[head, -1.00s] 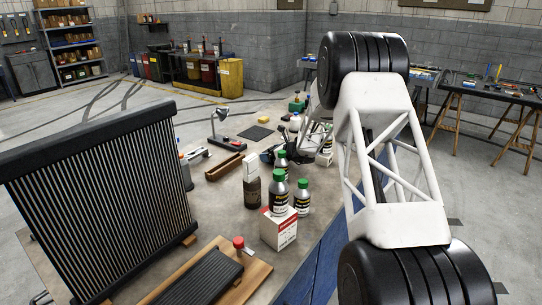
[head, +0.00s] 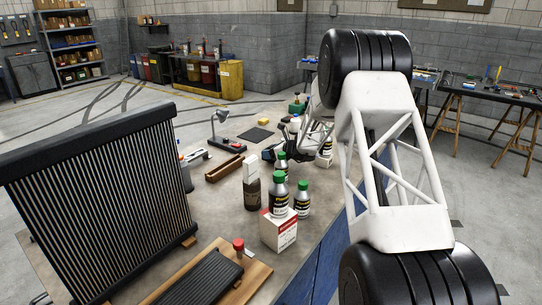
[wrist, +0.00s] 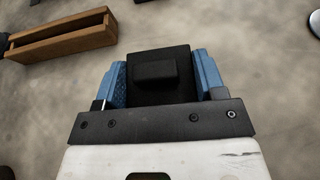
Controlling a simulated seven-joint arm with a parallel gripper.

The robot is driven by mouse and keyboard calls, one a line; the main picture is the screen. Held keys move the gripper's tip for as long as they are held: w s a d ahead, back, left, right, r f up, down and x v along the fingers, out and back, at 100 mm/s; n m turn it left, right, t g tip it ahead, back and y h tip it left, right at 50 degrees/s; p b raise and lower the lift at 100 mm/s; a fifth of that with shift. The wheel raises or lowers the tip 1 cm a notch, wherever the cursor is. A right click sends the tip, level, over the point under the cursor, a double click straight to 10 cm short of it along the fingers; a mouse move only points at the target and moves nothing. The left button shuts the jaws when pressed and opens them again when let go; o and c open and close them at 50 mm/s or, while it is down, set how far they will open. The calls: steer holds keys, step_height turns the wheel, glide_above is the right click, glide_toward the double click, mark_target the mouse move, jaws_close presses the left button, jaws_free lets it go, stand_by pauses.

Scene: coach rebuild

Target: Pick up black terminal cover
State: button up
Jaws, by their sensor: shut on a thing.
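The black terminal cover (wrist: 161,72) is a black block with a raised rectangular part, seen in the wrist view. My gripper (wrist: 161,66) is shut on it, with one blue finger against its left side and one against its right. In the head view my gripper (head: 270,154) is small and dark above the middle of the bench, behind the bottles. I cannot make out the cover there. The cover's underside is hidden.
A wooden trough (wrist: 62,40) lies left of my gripper. It also shows in the head view (head: 225,168). Green-capped bottles (head: 279,198) stand on and around a red-and-white box (head: 278,231). A large radiator (head: 100,195) stands at the left. The bench beneath the cover looks bare.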

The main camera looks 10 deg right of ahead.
mark_target(271, 146)
step_height(271, 146, up, 8)
steer(key=shift+r, duration=0.2)
stand_by(0.8)
